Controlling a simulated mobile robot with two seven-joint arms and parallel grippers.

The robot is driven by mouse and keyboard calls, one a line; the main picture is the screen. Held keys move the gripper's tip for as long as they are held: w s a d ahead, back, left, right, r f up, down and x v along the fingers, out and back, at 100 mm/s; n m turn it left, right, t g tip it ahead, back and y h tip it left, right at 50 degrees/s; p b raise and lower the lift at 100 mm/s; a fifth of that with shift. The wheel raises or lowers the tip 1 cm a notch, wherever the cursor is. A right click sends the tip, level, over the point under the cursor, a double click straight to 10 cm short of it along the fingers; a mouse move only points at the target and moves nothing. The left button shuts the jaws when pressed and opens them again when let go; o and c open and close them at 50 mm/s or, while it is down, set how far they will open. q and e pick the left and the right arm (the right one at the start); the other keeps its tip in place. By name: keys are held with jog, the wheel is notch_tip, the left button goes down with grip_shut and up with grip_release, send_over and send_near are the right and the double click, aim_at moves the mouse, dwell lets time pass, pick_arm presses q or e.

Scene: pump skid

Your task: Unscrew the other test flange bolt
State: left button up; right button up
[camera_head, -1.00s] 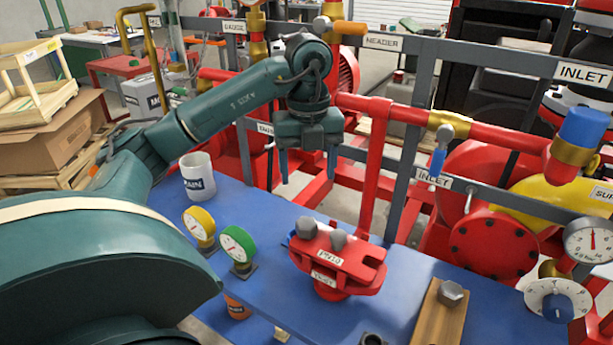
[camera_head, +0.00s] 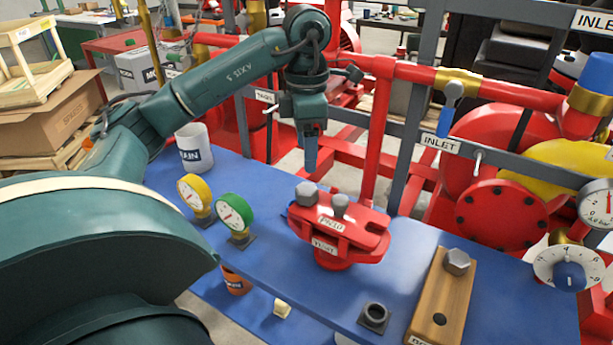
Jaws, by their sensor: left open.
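The red test flange (camera_head: 352,247) stands on the blue bench (camera_head: 278,266). Two grey hex bolts sit on its top, a left bolt (camera_head: 306,194) and a right bolt (camera_head: 340,206). My left gripper (camera_head: 311,168) points down above and just behind the left bolt in the picture, apart from it. Its fingers are seen edge-on, one in front of the other, and it is open with nothing between them. Another grey hex bolt (camera_head: 457,261) sits in the wooden block (camera_head: 447,289) at the right, beside an empty hole. My right gripper is not in view.
A yellow gauge (camera_head: 192,191) and a green gauge (camera_head: 235,212) stand left of the flange, with a white mug (camera_head: 194,148) behind. A dark square socket (camera_head: 374,317) lies at the front. Red pipes and grey rails stand behind the bench.

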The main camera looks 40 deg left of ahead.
aim_at(306, 189)
pick_arm(q)
notch_tip(306, 189, down, 9)
jog(key=shift+b, duration=0.75)
jog(key=shift+f, duration=0.5)
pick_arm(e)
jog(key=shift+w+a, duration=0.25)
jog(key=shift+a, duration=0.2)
pick_arm(q)
jog(key=shift+c, duration=0.5)
jog(key=c, duration=1)
jog(key=n+p, duration=0.1)
jog(key=n, duration=0.2)
jog(key=shift+r, duration=0.1)
jog(key=n+p, duration=0.1)
jog(key=n, duration=0.8)
jog(key=shift+n+p, duration=0.3)
jog(key=shift+p, duration=0.1)
jog(key=shift+n, duration=1.1)
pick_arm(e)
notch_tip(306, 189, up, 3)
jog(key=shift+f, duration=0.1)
